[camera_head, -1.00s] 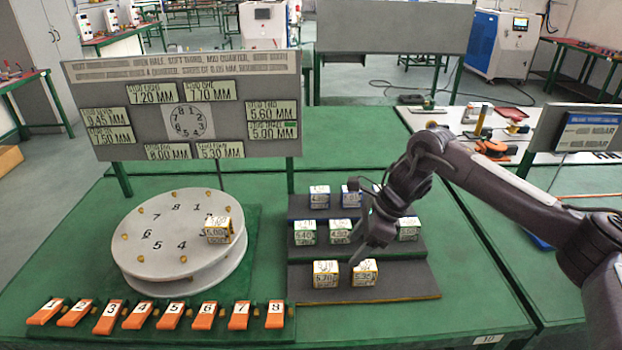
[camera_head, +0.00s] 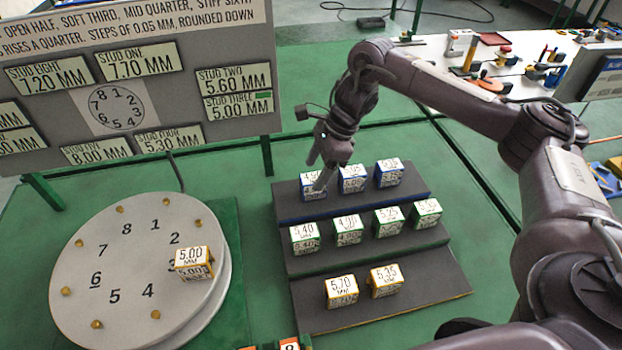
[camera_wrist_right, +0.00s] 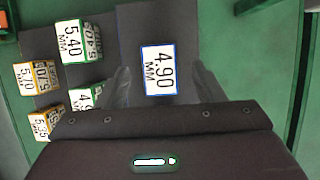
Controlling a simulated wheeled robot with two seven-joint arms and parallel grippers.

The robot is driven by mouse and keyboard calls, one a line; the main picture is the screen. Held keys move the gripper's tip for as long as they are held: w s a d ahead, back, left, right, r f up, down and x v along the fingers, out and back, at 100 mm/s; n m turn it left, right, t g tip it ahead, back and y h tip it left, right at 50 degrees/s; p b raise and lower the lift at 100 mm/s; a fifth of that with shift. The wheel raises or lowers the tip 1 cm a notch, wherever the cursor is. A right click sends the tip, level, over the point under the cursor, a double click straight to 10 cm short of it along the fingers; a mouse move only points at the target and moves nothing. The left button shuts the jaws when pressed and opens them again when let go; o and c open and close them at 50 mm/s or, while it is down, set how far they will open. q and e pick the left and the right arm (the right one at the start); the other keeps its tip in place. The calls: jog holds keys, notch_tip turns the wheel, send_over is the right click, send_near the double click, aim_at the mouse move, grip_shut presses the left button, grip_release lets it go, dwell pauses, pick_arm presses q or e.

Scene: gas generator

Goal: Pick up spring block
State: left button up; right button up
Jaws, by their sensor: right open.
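Spring blocks with printed sizes stand on a grey three-step rack (camera_head: 380,300). The blue-edged 4.90 block (camera_head: 312,188) is at the left end of the back step. My right gripper (camera_head: 320,180) is open above it, pointing down and partly hiding it. In the right wrist view the 4.90 block (camera_wrist_right: 159,70) lies between and just ahead of the two spread fingers (camera_wrist_right: 158,88); I cannot tell whether they touch it. A yellow-edged 5.00 block (camera_head: 193,262) sits on the round grey dial (camera_head: 120,265) at position 3. My left gripper is out of view.
Two more blue-edged blocks (camera_head: 352,178) stand close to the right on the back step. Green-edged blocks (camera_head: 348,230) fill the middle step, and yellow-edged 5.70 (camera_head: 341,291) and 5.35 (camera_head: 385,280) blocks stand in front. A size board (camera_head: 140,80) rises behind the dial.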

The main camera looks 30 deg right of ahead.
aim_at(313, 177)
jog(key=p+x, duration=0.1)
jog(key=x, duration=0.3)
jog(key=shift+f+p, duration=0.35)
jog(key=shift+p, duration=0.05)
jog(key=shift+a+f, duration=0.1)
jog(key=shift+f, duration=0.15)
jog(key=shift+r, duration=0.1)
jog(key=c, duration=1.2)
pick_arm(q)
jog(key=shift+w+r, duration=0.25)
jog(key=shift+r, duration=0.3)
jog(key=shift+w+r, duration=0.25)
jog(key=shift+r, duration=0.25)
pick_arm(e)
jog(key=shift+c, duration=0.2)
